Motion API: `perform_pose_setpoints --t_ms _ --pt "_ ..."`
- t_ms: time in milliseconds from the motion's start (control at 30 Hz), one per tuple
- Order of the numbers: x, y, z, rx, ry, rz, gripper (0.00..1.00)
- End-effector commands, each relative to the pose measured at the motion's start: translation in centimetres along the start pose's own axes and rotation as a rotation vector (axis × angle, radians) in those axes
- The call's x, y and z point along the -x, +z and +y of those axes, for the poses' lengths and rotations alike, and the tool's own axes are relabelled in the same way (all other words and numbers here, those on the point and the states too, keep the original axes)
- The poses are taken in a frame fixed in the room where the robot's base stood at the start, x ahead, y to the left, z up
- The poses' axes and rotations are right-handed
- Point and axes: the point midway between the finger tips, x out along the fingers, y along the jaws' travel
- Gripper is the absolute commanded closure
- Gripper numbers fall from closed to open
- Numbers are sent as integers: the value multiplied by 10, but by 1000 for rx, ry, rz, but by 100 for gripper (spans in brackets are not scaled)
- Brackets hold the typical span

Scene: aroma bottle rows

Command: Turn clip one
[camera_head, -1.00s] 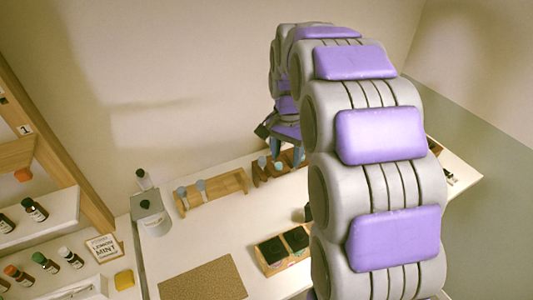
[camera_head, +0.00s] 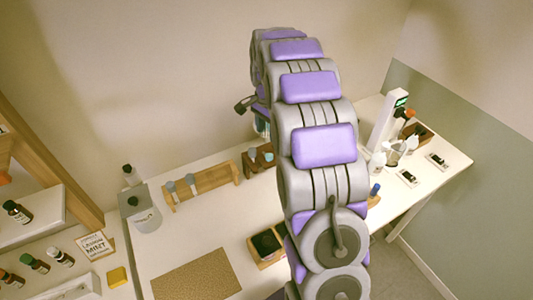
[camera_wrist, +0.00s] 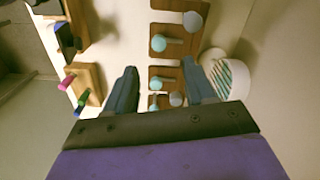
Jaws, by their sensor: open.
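Two small white plates with black parts lie on the right of the table in the head view, a nearer one (camera_head: 408,178) and a farther one (camera_head: 437,161). They may be the clips; no number is readable on them. My gripper (camera_wrist: 163,88) is open and empty in the wrist view. Its fingers point toward a wooden rack (camera_wrist: 158,72) with round-headed teal and grey pieces, which shows between and beyond them. In the head view my arm hides most of the gripper, which hangs above the back of the table, far left of the white plates.
A white device with a green display (camera_head: 390,125) stands at the back right, near white bottles (camera_head: 377,163). A wooden rack (camera_head: 205,187), grey canister (camera_head: 145,212) and brown mat (camera_head: 198,277) are on the left. The wrist view shows a round striped white object (camera_wrist: 228,75).

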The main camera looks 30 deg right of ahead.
Motion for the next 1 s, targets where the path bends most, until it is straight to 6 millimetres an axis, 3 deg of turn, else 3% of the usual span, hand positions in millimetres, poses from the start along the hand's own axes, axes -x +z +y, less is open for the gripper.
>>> perform_pose_setpoints --t_ms 200,500,700,1000 --pt "-46 -1 2 0 4 -4 46" --pt "-94 3 0 0 2 2 46" --pt "-108 1 1 1 1 1 46" --pt "-110 0 1 1 -1 0 46"
